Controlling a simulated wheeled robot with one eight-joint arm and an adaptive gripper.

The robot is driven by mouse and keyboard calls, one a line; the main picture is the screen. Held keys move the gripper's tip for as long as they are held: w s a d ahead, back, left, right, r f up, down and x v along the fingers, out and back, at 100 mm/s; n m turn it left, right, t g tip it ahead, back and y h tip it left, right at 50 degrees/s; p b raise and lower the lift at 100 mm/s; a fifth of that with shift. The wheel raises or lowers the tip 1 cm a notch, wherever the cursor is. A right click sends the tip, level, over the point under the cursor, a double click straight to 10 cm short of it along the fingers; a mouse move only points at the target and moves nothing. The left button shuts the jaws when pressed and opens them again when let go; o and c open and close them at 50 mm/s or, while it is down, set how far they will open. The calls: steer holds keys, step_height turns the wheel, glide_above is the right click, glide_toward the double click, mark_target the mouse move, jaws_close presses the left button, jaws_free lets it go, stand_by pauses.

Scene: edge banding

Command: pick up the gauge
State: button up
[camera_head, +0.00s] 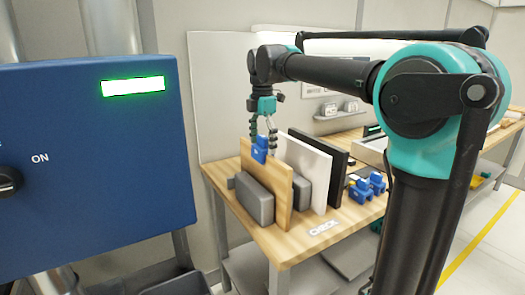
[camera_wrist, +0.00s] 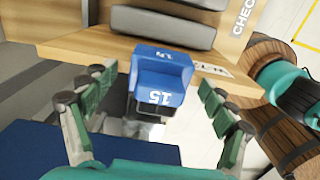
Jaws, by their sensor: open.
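A blue gauge (camera_head: 259,151) sits at the top edge of the wooden panel (camera_head: 285,182) in the head view. In the wrist view the gauge (camera_wrist: 161,82) bears the number 15 and lies between the fingers. My gripper (camera_head: 263,133) is above the gauge, pointing down, with its fingers apart. In the wrist view my gripper (camera_wrist: 157,84) shows one finger on each side of the gauge, with gaps on both sides. I see no contact.
More blue gauges (camera_head: 362,190) lie on the table (camera_head: 290,243) to the right, near the CHECK label. Grey blocks (camera_head: 255,199), a white panel (camera_head: 305,172) and a black panel (camera_head: 320,160) stand close by. A blue control box (camera_head: 90,150) is at the left.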

steer(key=shift+c, duration=0.4)
steer(key=c, duration=1.3)
steer(key=shift+c, duration=0.2)
steer(key=shift+r, duration=0.15)
step_height(320, 180, up, 27)
steer(key=shift+f, duration=0.2)
stand_by(0.4)
